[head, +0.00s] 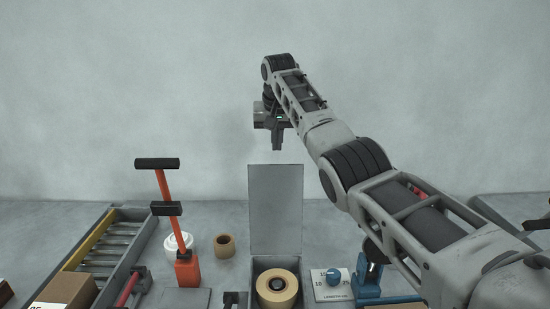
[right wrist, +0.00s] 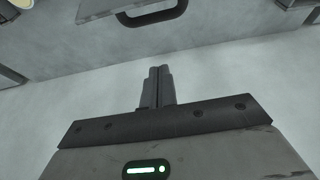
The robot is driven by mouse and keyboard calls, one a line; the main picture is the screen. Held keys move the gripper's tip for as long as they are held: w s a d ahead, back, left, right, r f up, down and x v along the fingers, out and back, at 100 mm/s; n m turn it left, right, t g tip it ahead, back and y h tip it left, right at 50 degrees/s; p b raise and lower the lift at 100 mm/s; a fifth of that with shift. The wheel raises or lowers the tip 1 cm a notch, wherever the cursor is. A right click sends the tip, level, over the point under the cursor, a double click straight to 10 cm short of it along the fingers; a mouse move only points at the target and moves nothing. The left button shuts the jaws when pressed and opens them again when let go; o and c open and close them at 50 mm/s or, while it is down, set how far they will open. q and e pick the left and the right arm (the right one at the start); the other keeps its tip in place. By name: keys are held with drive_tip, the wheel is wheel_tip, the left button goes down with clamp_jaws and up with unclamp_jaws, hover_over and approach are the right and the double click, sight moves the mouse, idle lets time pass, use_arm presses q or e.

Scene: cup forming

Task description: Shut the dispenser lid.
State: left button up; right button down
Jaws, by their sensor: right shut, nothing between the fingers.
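The dispenser is a grey box (head: 257,268) at the bottom middle of the head view, with a tan tape roll (head: 266,291) inside. Its flat grey lid (head: 276,210) stands open, upright at the back of the box. My right gripper (head: 277,147) is shut and empty, pointing down above the lid's top edge and apart from it in the picture. In the right wrist view its closed fingers (right wrist: 160,72) point toward a grey panel with a dark handle (right wrist: 152,16), probably the lid. My left gripper is not in view.
Right of the box are a plate with a blue dial (head: 333,276) and a blue tool (head: 368,284). On the left are a red-handled tool (head: 187,270), a white roll (head: 172,246), a small brown roll (head: 225,245) and a roller conveyor (head: 110,245). Air around the lid is clear.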

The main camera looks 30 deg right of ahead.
drive_tip(key=shift+s+a+f+p, duration=0.2)
drive_tip(key=shift+s+f+p, duration=0.1)
drive_tip(key=shift+f, duration=0.5)
drive_tip(key=shift+s+a+f+p, duration=0.15)
drive_tip(key=shift+s+f, duration=0.15)
drive_tip(key=shift+f, duration=0.5)
drive_tip(key=shift+s+a+f+p, duration=0.2)
drive_tip(key=shift+s+f+p, duration=0.1)
drive_tip(key=shift+f, duration=0.5)
